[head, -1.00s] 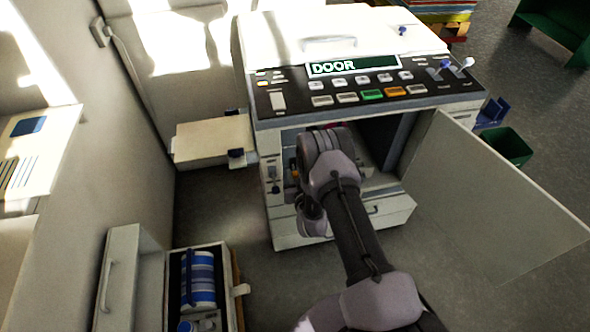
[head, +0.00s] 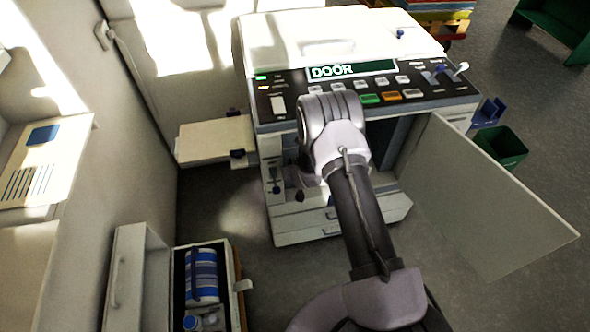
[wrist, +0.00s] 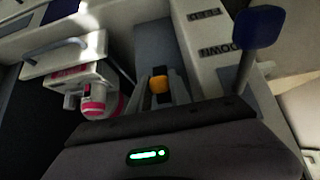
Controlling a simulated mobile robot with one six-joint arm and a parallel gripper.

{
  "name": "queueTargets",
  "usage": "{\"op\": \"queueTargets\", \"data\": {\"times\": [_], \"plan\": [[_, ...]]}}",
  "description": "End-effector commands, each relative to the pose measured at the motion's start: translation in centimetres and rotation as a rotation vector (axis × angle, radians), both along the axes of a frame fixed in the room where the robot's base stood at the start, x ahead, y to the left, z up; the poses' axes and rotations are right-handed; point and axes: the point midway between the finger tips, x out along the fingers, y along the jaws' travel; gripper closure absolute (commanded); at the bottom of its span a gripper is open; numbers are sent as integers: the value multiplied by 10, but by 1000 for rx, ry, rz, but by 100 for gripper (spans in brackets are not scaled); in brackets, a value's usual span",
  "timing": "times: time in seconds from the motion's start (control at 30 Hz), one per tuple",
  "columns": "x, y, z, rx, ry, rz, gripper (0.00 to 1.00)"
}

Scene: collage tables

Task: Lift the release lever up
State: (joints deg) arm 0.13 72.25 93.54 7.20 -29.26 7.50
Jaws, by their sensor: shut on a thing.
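An orange knob (wrist: 159,85) shows in the wrist view between the two fingers of my gripper (wrist: 161,79), which is shut on it. The knob sits in front of a dark slot on a grey strip; I cannot tell for sure that it is the release lever's end. A lever with a dark blue knob (wrist: 258,27) stands to the right, beside labels that seem to read FEED and DOWN. In the head view my arm reaches into the open front of the white machine (head: 345,35), and my gripper is hidden behind the arm.
The machine's door (head: 500,205) hangs open on the right. A pink and white part (wrist: 97,105) lies left of the fingers. A side tray (head: 213,142) juts out at left.

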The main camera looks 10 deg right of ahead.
Motion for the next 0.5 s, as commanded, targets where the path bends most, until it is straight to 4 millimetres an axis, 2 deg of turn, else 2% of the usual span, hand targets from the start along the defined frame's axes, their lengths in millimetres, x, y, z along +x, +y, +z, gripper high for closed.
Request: {"op": "queueTargets", "data": {"times": [0.4, 0.43, 0.5], "plan": [[1, 0, 1, 0, 5, 0, 100], [1, 0, 1, 0, 5, 0, 74], [1, 0, 1, 0, 5, 0, 61]]}}
